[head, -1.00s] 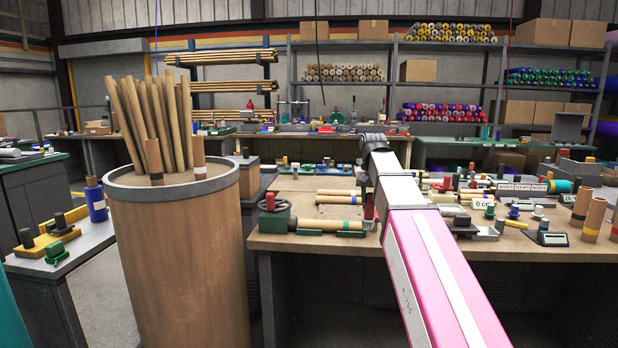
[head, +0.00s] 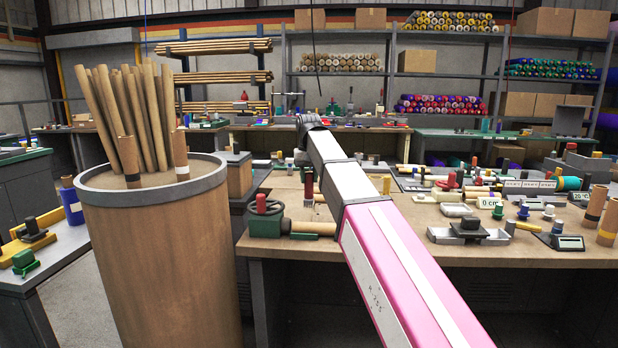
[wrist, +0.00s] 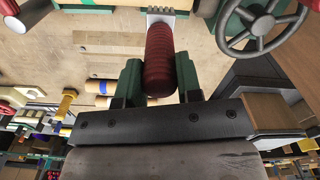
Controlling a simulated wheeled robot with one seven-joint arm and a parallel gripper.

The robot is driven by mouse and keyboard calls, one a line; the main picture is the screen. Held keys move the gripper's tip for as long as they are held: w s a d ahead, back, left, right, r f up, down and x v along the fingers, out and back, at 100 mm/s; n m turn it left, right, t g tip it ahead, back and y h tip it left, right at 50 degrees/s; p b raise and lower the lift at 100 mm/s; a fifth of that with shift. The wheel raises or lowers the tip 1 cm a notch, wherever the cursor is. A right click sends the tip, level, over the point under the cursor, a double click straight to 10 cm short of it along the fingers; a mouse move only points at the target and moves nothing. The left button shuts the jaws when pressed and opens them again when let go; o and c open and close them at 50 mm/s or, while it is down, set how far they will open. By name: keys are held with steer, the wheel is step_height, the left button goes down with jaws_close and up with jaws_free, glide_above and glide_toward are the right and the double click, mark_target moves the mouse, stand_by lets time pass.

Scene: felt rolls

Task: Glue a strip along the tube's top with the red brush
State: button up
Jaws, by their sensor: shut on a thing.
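The red brush has a dark red handle (wrist: 159,62) and pale bristles at its far end in the wrist view. My gripper (wrist: 158,72) is shut on the handle, with one green finger on each side. In the head view, what looks like the brush (head: 309,187) shows just left of my arm, above and behind the tube. The cardboard tube (head: 313,228) lies level in a green clamp with a handwheel (head: 262,206); its right part is hidden behind my arm. I cannot tell whether the bristles touch the tube. No glue strip can be made out.
A large drum (head: 160,260) of upright tubes stands to the left of the bench. Small tools, trays and a "0 cm" sign (head: 489,202) crowd the bench right of my arm. The handwheel (wrist: 260,28) is close by in the wrist view.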

mark_target(309, 193)
steer(key=shift+f, duration=0.15)
steer(key=shift+f, duration=2.3)
steer(key=shift+f, duration=0.55)
steer(key=shift+d, duration=0.1)
steer(key=shift+d+r, duration=0.1)
steer(key=shift+d, duration=1.4)
steer(key=shift+d, duration=0.1)
steer(key=shift+s+d, duration=0.1)
steer(key=shift+d, duration=1.4)
steer(key=shift+d, duration=0.15)
